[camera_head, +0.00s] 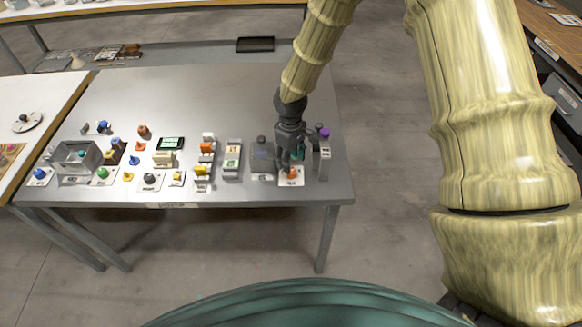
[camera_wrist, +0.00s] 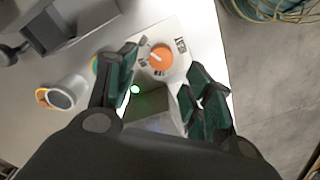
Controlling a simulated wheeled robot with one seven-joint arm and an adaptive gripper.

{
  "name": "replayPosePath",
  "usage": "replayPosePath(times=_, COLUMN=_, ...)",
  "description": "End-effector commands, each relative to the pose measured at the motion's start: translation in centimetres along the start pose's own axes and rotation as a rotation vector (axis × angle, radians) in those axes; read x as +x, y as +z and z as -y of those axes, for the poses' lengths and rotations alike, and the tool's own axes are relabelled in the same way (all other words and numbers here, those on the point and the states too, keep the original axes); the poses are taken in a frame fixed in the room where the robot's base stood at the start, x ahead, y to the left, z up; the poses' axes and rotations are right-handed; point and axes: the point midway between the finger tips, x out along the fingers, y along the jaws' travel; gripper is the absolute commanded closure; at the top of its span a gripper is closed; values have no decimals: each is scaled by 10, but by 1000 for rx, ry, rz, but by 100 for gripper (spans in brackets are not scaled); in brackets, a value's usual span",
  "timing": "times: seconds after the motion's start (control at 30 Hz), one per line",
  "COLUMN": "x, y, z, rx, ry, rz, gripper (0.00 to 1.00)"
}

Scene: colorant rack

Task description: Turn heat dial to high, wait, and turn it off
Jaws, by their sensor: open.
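The heat dial is an orange knob (camera_wrist: 161,56) on a white plate (camera_wrist: 175,35) with a "HEAT" label and other small markings around it. In the head view the orange dial (camera_head: 292,173) sits near the front right of the table, just below my gripper (camera_head: 290,150). In the wrist view my gripper (camera_wrist: 160,98) is open, with its dark green fingers on either side and the dial between and beyond their tips. The fingers do not appear to touch the dial. A small green light (camera_wrist: 135,89) glows beside the left finger. The dial's exact setting is too small to read surely.
A grey post with a purple top (camera_head: 324,150) stands just right of my gripper. A dark grey device (camera_head: 262,160) stands close on the left. Several knobs, buttons and switches fill the table (camera_head: 215,95) farther left. The table's back half is clear.

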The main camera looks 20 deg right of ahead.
Motion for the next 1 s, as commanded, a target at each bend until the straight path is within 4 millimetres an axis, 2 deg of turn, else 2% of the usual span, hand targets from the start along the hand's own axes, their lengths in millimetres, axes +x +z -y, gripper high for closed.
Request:
replayPosePath(times=0.3, x=35, y=2, z=0, rx=1, ry=-1, rz=1, gripper=49)
replayPosePath(times=0.5, x=49, y=2, z=-1, rx=2, ry=-1, rz=1, gripper=49)
replayPosePath(times=0.93, x=55, y=1, z=-1, rx=2, ry=0, rz=0, gripper=49)
replayPosePath(times=0.97, x=55, y=1, z=-1, rx=2, ry=-1, rz=0, gripper=51)
replayPosePath(times=1.0, x=55, y=1, z=-1, rx=2, ry=-1, rz=0, gripper=58)
